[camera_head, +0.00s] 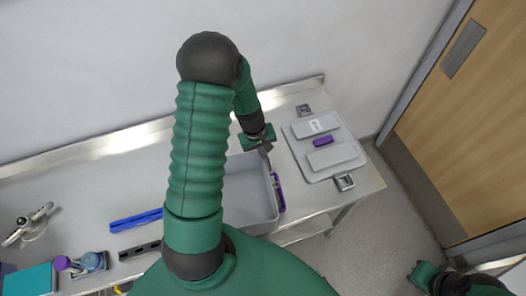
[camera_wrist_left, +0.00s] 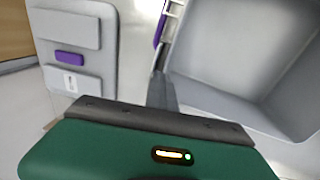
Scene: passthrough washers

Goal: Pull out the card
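A small white label-like piece with a dark mark (camera_head: 315,126) lies on the upper raised block of a light grey plate (camera_head: 300,158). It also shows in the left wrist view (camera_wrist_left: 71,82). I cannot tell whether it is the card; no other card stands out. My left gripper (camera_head: 266,149) is over the far rim of a grey bin, left of the plate and apart from the label. In the left wrist view one grey finger (camera_wrist_left: 162,92) shows; its opening cannot be made out. Part of my right arm (camera_head: 428,278) shows at the lower right; its fingertips are not clear.
A purple block (camera_head: 323,142) sits between the plate's two raised blocks. The grey bin (camera_head: 265,212) has a purple part (camera_head: 279,193) on its right side. A blue strip (camera_head: 136,220) and a black strip (camera_head: 140,251) lie on the table's left. A wall runs behind.

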